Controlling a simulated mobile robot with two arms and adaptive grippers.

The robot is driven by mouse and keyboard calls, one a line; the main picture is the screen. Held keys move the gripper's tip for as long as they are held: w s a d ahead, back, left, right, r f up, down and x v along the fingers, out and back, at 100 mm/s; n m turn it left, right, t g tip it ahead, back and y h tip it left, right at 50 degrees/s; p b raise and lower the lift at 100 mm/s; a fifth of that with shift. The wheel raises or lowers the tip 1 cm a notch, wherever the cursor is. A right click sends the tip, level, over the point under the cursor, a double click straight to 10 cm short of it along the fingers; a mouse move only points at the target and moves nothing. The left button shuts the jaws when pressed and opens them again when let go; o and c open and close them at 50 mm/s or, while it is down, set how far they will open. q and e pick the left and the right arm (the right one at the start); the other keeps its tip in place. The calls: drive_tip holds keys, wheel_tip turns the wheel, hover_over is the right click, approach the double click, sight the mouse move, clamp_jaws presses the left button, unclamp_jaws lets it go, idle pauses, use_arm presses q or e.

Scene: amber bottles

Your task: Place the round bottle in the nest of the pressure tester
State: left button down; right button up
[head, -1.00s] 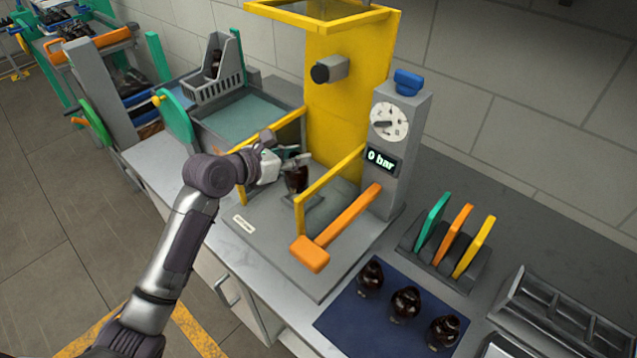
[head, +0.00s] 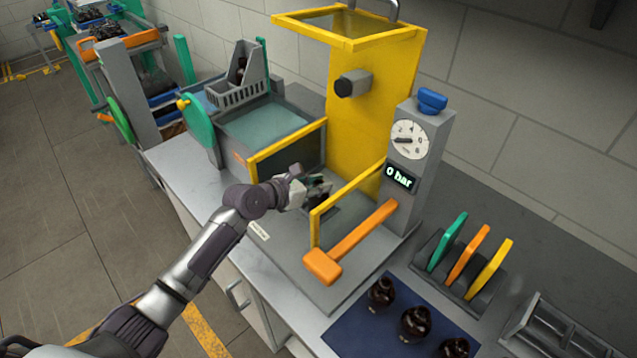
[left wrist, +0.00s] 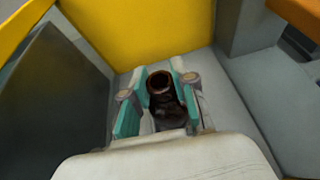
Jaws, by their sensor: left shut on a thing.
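My left gripper (head: 312,189) is inside the pressure tester, between its two yellow-framed side panels. It is shut on a dark amber round bottle (left wrist: 160,85), whose open neck shows between the teal finger pads in the left wrist view. In the head view the fingers hide most of the bottle. The pressure tester (head: 372,110) has a yellow back plate, a grey base and a gauge column reading 0 bar. The nest is hidden by the gripper and bottle, so I cannot tell whether the bottle touches it. My right gripper is not in view.
An orange-handled lever (head: 350,244) lies along the tester's right side. Several dark bottles (head: 416,322) stand on a blue mat (head: 350,335) at the front. A rack with green, orange and yellow plates (head: 468,256) stands right. A water tank (head: 262,122) stands left.

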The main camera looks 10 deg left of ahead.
use_arm(q)
drive_tip(key=c, duration=0.9)
unclamp_jaws()
drive_tip(key=shift+f, duration=0.1)
drive_tip(key=shift+c, duration=0.2)
drive_tip(key=shift+s+a+r, duration=0.1)
drive_tip(key=shift+s+r, duration=0.05)
drive_tip(key=shift+r, duration=0.05)
drive_tip(key=b+v, duration=0.1)
drive_tip(key=v, duration=1)
drive_tip(key=shift+s+r, duration=0.15)
drive_tip(key=shift+s, duration=0.15)
